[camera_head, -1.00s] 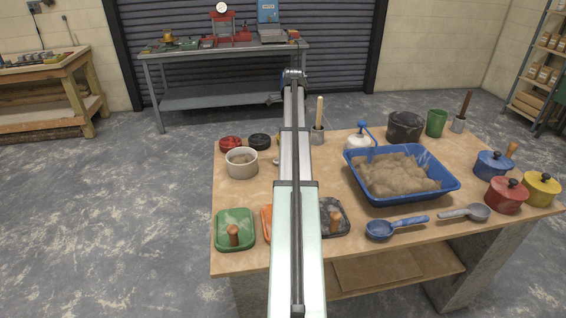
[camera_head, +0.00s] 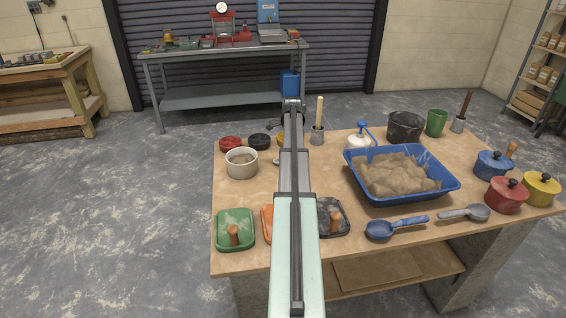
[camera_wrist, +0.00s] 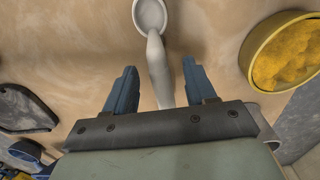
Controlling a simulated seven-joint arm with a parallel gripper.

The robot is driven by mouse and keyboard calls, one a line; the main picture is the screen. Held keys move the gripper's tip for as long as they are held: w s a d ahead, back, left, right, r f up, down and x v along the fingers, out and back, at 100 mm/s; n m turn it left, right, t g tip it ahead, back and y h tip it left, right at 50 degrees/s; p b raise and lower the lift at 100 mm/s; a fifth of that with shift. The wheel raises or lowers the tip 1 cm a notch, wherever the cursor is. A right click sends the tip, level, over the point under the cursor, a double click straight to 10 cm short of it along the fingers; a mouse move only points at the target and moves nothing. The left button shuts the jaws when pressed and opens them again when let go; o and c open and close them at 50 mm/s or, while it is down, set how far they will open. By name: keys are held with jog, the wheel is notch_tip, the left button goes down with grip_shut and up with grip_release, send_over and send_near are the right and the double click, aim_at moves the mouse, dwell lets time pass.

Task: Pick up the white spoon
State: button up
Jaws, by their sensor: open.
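The white spoon shows in the wrist view (camera_wrist: 155,55), its round bowl at the top and its handle running down between my fingers. In the head view only a small pale bit of it (camera_head: 276,161) shows left of my arm; the rest is hidden behind the arm. My gripper (camera_wrist: 159,68) is open, with one blue finger on each side of the handle and a gap on both sides. The lower end of the handle is hidden behind the gripper body. The gripper's fingers are hidden in the head view.
A yellow bowl of yellow powder (camera_wrist: 285,55) stands close to the right finger in the wrist view. In the head view, a white pot (camera_head: 241,163) stands left of my arm, and a blue tub of mortar (camera_head: 450,184) stands to the right.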

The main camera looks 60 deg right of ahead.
jog(key=shift+f, duration=0.75)
jog(key=shift+c, duration=0.4)
grip_shut()
